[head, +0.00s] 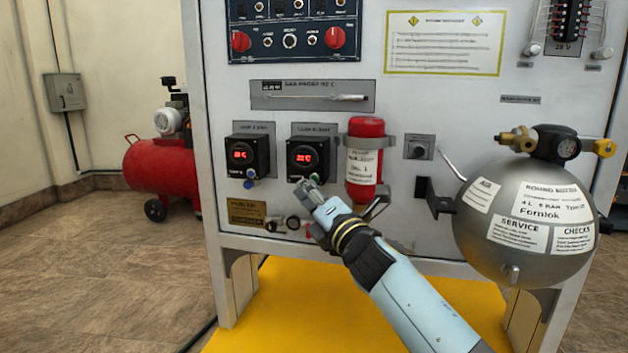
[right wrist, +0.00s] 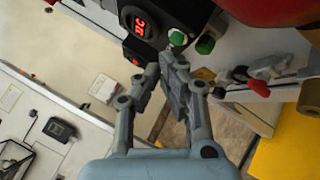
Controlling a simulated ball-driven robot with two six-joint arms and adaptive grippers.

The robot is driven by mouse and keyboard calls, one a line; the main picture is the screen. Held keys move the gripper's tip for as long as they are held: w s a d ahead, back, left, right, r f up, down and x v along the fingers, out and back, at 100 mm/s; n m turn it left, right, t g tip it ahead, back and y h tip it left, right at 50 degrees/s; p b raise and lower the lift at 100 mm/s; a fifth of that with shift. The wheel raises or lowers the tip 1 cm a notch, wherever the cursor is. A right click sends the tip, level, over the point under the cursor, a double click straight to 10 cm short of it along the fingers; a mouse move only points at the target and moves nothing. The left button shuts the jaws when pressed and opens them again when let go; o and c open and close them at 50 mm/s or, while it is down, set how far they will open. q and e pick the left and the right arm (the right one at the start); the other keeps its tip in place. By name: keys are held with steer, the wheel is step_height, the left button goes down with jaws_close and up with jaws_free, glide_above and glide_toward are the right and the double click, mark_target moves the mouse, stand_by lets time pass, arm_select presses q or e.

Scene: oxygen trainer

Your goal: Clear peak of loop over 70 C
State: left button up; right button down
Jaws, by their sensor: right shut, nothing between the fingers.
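Two black temperature controllers with red lit displays are on the white panel, a left one (head: 250,155) and a right one (head: 305,157). Their plate lettering and digits are too small to read surely. Each has small buttons along its lower edge. My right gripper (head: 308,187) is shut and empty, its tips just below and in front of the right controller's buttons. My left gripper is not in view.
A red cylinder (head: 365,150) is clamped close right of the controllers. A steel sphere (head: 525,220) with a valve bulges out at the right. Small knobs and fittings (head: 293,222) sit below the controllers. A red compressor (head: 160,165) stands at left, on open floor.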

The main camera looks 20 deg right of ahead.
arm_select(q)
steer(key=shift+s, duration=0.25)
arm_select(e)
steer(key=shift+w, duration=0.1)
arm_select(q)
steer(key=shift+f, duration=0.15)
arm_select(e)
steer(key=shift+w+d, duration=0.25)
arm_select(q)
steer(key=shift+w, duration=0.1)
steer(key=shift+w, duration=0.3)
arm_select(e)
steer(key=shift+w, duration=0.1)
